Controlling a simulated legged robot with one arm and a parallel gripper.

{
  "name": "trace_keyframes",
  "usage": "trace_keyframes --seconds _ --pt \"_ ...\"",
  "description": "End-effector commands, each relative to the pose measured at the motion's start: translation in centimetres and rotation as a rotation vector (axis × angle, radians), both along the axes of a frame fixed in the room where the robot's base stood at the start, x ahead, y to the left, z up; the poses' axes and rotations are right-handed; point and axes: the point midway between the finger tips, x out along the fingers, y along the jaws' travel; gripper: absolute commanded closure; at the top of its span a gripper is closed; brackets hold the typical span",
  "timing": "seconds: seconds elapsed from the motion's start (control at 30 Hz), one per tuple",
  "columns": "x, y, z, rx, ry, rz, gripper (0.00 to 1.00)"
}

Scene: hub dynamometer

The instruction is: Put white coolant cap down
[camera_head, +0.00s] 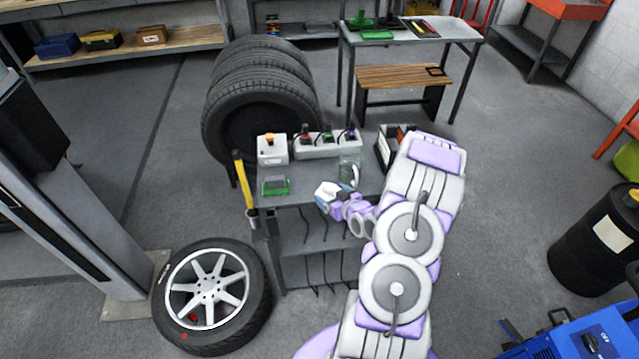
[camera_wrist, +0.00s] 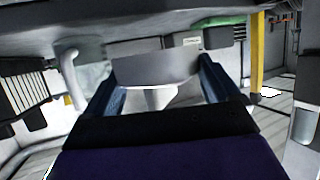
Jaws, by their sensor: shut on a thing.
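My gripper (camera_head: 326,197) is over the front part of a small grey cart (camera_head: 312,188). In the wrist view my gripper (camera_wrist: 160,92) has its two blue-lined fingers on either side of a pale, white-grey piece, the white coolant cap (camera_wrist: 155,70). The fingers are shut on it. In the head view the cap is small and hard to tell from the pale fingers. A clear container (camera_head: 350,172) with a white handle-like part stands just right of and behind my gripper. It also shows at left in the wrist view (camera_wrist: 92,72).
A green tray (camera_head: 275,186) lies on the cart's left side. A white box with an orange knob (camera_head: 272,150) and a white holder with several coloured items (camera_head: 318,150) stand at the back. A yellow post (camera_head: 243,180) rises at the left edge. Bare top shows between tray and gripper.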

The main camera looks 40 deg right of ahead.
Motion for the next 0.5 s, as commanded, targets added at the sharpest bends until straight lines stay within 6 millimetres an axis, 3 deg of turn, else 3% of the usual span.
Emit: trace_keyframes --seconds 0.3,0.5 --pt "7.4 -2.5 -0.9 0.001 -0.004 0.004 0.42" --pt "10.0 -3.5 -1.3 0.007 -0.001 0.000 0.42"
